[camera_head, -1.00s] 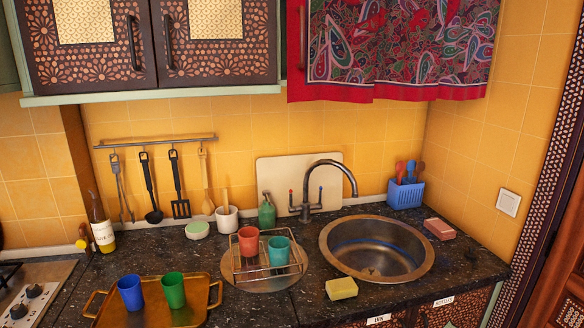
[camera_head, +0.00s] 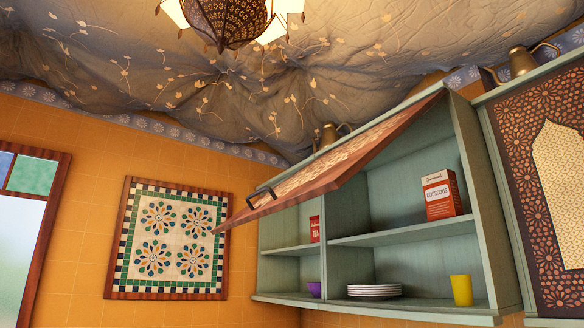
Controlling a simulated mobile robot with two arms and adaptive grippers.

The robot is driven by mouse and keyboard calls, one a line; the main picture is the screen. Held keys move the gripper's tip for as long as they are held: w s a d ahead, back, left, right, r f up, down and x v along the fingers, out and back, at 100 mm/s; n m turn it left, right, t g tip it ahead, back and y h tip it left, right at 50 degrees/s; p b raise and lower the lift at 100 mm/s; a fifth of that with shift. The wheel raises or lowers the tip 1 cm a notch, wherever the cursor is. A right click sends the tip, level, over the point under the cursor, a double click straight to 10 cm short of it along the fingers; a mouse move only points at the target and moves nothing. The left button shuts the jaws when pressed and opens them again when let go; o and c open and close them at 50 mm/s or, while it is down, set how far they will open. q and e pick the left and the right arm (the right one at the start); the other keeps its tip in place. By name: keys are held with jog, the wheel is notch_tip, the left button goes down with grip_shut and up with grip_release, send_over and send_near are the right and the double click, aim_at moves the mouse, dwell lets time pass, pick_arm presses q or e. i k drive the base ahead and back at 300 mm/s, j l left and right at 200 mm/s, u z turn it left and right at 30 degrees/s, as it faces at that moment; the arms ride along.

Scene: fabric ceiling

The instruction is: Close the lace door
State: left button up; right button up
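The lace door (camera_head: 335,160) is a lift-up cabinet door with a reddish-brown wooden frame and a pale patterned panel. It stands swung up and open, slanting outward from the top of the green wall cabinet (camera_head: 478,200). A dark handle (camera_head: 259,197) sits near its lower left end. Inside the open cabinet are a couscous box (camera_head: 441,194), a red tea box (camera_head: 314,229), a purple bowl (camera_head: 314,289), a stack of white plates (camera_head: 374,290) and a yellow cup (camera_head: 461,290). Neither gripper shows in the head view.
A closed cabinet door with lattice carving (camera_head: 545,180) adjoins on the right. Brass pots (camera_head: 522,62) stand on top of the cabinets. A lamp (camera_head: 228,22) hangs from the fabric ceiling. A tile panel (camera_head: 170,240) hangs on the left wall. Space before the cabinet looks clear.

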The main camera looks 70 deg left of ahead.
aim_at(328, 173)
jog(key=u, duration=0.5)
jog(key=k+j+u, duration=0.1)
jog(key=u, duration=0.35)
jog(key=j+u, duration=0.1)
jog(key=u, duration=0.4)
jog(key=k+j+u, duration=0.1)
jog(key=u, duration=0.4)
